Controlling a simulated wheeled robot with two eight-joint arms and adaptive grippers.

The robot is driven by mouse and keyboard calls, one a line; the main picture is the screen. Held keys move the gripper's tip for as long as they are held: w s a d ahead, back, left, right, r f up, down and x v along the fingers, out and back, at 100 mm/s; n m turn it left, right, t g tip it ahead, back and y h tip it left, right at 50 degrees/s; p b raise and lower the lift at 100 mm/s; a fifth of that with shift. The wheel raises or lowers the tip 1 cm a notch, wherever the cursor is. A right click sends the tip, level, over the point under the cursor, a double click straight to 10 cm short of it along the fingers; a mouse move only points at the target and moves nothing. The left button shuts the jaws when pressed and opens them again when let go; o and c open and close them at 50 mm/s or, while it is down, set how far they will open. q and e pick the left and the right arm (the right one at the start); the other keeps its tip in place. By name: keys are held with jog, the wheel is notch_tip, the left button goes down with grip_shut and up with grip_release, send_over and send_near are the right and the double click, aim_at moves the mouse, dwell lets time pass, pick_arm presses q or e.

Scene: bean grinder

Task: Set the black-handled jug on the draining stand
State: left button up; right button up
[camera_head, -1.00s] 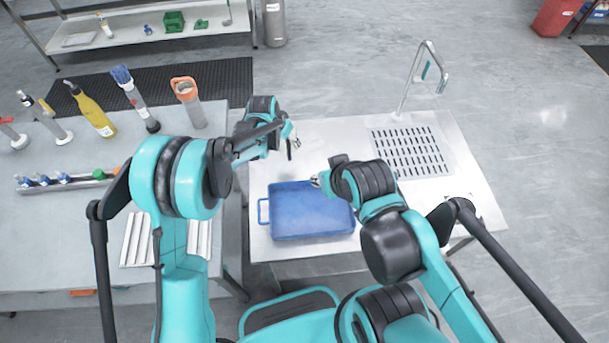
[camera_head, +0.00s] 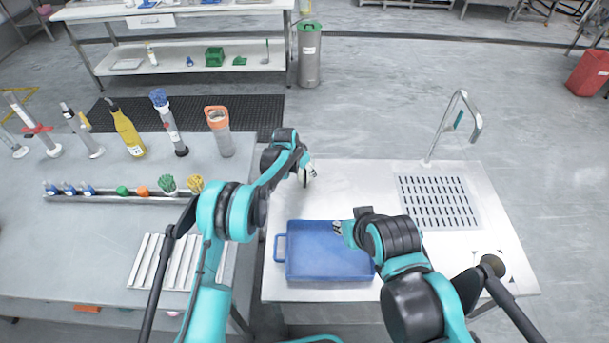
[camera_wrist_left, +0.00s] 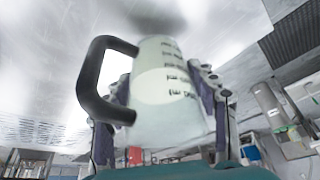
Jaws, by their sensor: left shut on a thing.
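The black-handled jug (camera_wrist_left: 168,92) fills the middle of the left wrist view, pale and see-through with dark scale marks. Its black handle stands out to the left there. My left gripper (camera_wrist_left: 162,105) is shut on the jug's body, one finger on each side. In the head view the left gripper (camera_head: 305,174) is above the steel table's left part, with a small pale bit of the jug (camera_head: 313,170) showing. A slotted drain plate (camera_head: 440,203) lies at the table's right. My right gripper (camera_head: 338,227) is over the blue tray's back edge; its fingers are too small to read.
A blue tray (camera_head: 325,267) sits at the table's front. A metal tap (camera_head: 443,128) rises behind the slotted plate. The left bench holds bottles, a yellow one (camera_head: 128,133) among them, and a rack (camera_head: 120,198).

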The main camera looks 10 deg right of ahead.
aim_at(305, 172)
pick_arm(q)
notch_tip(305, 172, down, 2)
jog(key=shift+f, duration=0.1)
jog(key=shift+f+b, duration=0.2)
jog(key=shift+b, duration=0.2)
jog(key=o, duration=1.2)
jog(key=shift+c, duration=0.2)
jog(key=shift+r, duration=0.1)
jog(key=shift+r+p, duration=0.25)
jog(key=shift+p, duration=0.1)
jog(key=p+v, duration=0.2)
jog(key=v, duration=1)
jog(key=shift+p, duration=0.3)
